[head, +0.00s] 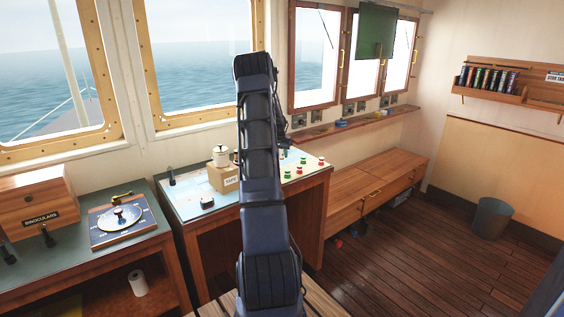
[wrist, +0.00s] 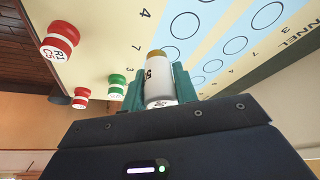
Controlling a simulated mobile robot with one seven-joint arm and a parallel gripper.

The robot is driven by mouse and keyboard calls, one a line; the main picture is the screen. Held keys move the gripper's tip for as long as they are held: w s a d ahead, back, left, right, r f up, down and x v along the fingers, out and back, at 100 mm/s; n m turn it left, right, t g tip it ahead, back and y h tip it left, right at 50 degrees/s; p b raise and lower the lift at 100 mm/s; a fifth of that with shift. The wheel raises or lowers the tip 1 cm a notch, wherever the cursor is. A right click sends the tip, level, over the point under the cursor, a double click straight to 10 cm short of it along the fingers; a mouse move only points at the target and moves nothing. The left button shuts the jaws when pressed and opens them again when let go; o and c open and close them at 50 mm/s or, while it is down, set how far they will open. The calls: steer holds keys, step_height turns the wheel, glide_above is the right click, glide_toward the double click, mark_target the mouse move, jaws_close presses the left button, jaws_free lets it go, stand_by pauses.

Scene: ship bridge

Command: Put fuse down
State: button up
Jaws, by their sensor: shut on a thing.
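My gripper (wrist: 158,82) has teal fingers shut on a white fuse (wrist: 160,90) with a gold-coloured end and dark lettering. In the wrist view the gold end is toward the chart board (wrist: 112,18), which is printed with circles and numbers. I cannot tell whether the fuse touches the board. Red pieces (wrist: 60,38) and green pieces (wrist: 117,80) stand on the board to the left. In the head view the red and green pieces (head: 321,161) are on the desk right of my arm. My arm hides my gripper and the held fuse there.
On the same desk stand a cardboard box (head: 222,180) with a white-topped item and a small black object (head: 207,202). A left counter holds a binoculars box (head: 38,204) and a dial instrument (head: 118,217). Wooden floor (head: 420,240) lies open at right, with a bin (head: 491,219).

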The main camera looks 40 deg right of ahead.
steer(key=shift+f, duration=2.05)
steer(key=o, duration=1)
steer(key=shift+f, duration=0.1)
